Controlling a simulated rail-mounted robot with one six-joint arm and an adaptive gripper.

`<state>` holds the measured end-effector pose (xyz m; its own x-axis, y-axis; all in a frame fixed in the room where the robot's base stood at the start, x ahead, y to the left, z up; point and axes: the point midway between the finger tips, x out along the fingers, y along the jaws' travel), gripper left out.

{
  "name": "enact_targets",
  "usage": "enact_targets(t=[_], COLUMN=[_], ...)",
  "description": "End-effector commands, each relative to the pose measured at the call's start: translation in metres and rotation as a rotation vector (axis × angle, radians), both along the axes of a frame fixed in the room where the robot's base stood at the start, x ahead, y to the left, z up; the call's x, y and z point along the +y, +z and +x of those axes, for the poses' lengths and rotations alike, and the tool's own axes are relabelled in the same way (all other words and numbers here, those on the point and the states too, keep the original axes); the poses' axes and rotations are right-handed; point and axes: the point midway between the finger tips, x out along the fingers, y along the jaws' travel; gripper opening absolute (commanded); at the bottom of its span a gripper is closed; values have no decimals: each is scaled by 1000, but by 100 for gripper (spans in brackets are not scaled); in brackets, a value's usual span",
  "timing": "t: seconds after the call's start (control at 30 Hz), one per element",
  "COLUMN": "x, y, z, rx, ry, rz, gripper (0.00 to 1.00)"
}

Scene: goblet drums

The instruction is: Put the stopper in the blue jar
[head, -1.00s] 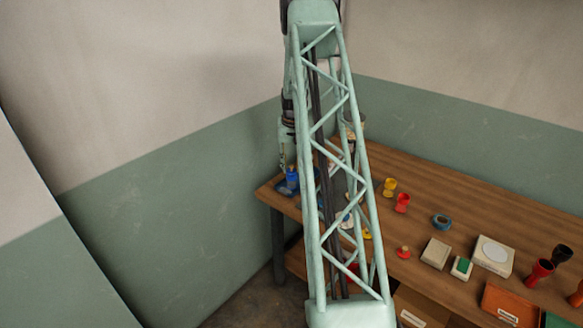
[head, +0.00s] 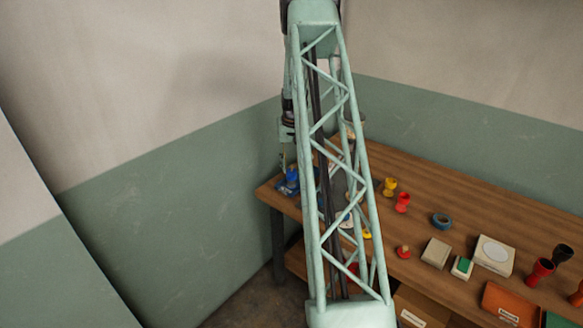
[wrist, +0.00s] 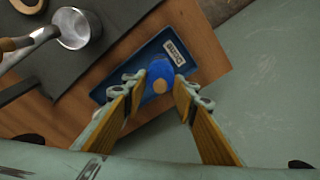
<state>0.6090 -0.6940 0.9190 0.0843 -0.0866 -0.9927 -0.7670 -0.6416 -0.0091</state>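The blue jar (wrist: 157,68) stands on a blue tray (wrist: 110,93) with a white label in the wrist view. A round tan stopper (wrist: 160,87) shows at the jar's mouth, seen from above; how deep it sits cannot be told. My gripper (wrist: 158,80) is open, with its two fingers apart on either side of the jar and stopper and a gap at each side. In the head view the jar (head: 293,175) is at the table's far left corner, with my gripper (head: 283,159) just above it, partly hidden by my arm.
A metal pot (wrist: 75,28) stands on a dark mat at upper left in the wrist view. The tray is close to the table edge. In the head view, yellow (head: 390,186) and red (head: 402,202) goblet shapes, a blue ring (head: 442,221) and boxes (head: 493,255) stand farther right.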

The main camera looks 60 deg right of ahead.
Motion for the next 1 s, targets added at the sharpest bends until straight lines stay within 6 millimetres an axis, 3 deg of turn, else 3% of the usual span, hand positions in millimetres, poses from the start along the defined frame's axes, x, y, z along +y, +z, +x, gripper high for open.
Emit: enact_targets(t=[0.67, 0.87, 1.0], x=[0, 0, 0], y=[0, 0, -1], z=[0, 0, 0], rx=[0, 0, 0], ry=[0, 0, 0], rz=[0, 0, 0], gripper=[22, 42, 42])
